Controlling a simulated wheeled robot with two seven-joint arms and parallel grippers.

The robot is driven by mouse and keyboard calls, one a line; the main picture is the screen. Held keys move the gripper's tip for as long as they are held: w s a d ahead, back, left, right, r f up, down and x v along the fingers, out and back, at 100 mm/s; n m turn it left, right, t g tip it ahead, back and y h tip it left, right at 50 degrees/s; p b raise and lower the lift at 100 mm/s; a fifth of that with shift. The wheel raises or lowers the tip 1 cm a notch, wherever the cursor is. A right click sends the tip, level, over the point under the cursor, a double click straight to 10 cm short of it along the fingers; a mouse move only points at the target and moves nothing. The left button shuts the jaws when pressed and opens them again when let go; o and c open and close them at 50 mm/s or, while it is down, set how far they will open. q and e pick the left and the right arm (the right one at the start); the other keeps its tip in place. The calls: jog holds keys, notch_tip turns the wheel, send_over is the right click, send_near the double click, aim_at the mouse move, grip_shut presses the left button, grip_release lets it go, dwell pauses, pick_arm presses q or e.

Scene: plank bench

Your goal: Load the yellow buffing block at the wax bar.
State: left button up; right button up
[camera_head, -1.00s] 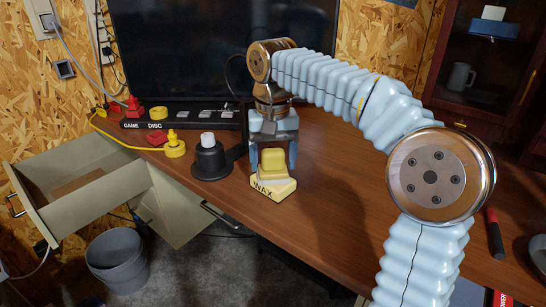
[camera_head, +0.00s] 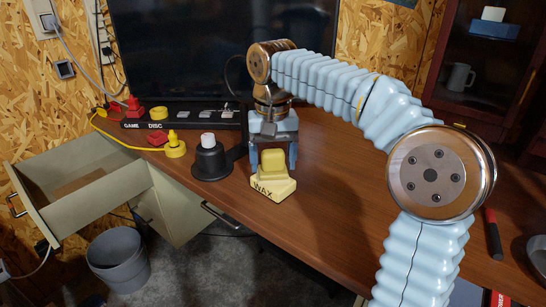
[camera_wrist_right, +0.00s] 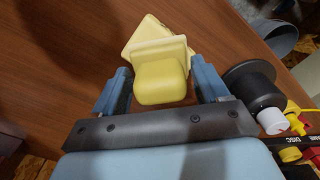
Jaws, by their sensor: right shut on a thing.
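The yellow buffing block (camera_head: 271,163) is upright at the wax bar (camera_head: 272,189), a pale yellow slab lettered WAX on the bench. My right gripper (camera_head: 273,160) reaches down from behind and is shut on the block. In the right wrist view the block (camera_wrist_right: 161,82) lies between the two blue fingers, with its paler face towards the wax bar (camera_wrist_right: 150,30). The block overlaps the bar in both views; I cannot tell how firmly they touch. My left gripper is not in view.
A black round stand with a white top (camera_head: 210,160) is close left of the gripper. Yellow and red plugs (camera_head: 174,146) and a labelled black strip (camera_head: 180,119) lie farther left. An open drawer (camera_head: 85,180) juts out at left.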

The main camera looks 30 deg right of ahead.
aim_at(273, 151)
notch_tip(273, 151, up, 3)
jog(key=shift+f+p, duration=0.15)
jog(key=shift+p, duration=0.75)
jog(key=shift+r, duration=2.1)
